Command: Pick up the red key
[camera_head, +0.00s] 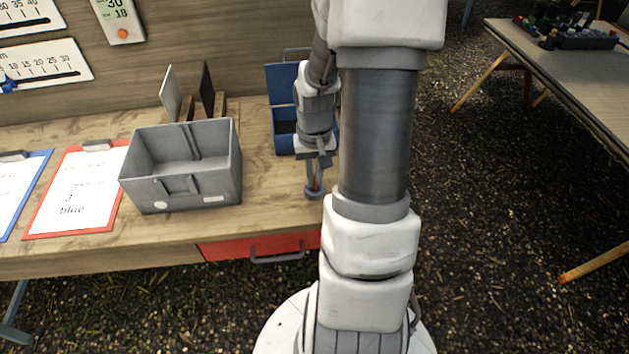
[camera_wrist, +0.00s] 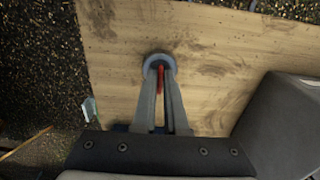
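The red key (camera_wrist: 160,79) shows as a narrow red strip between the two fingers of my gripper (camera_wrist: 161,72) in the wrist view. Its lower end is at a small round grey dish (camera_wrist: 161,61) on the wooden table. In the head view my gripper (camera_head: 314,184) points down at this dish (camera_head: 313,194), with a little red visible between the fingers. The fingers are close together on either side of the key. I cannot tell whether they press on it.
A grey open bin (camera_head: 182,190) stands on the table (camera_head: 262,205), left of my gripper. A blue holder (camera_head: 283,80) is behind it. A red-edged clipboard (camera_head: 75,190) lies further left. A red drawer (camera_head: 225,250) is below the table edge. Another table (camera_head: 590,85) stands at right.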

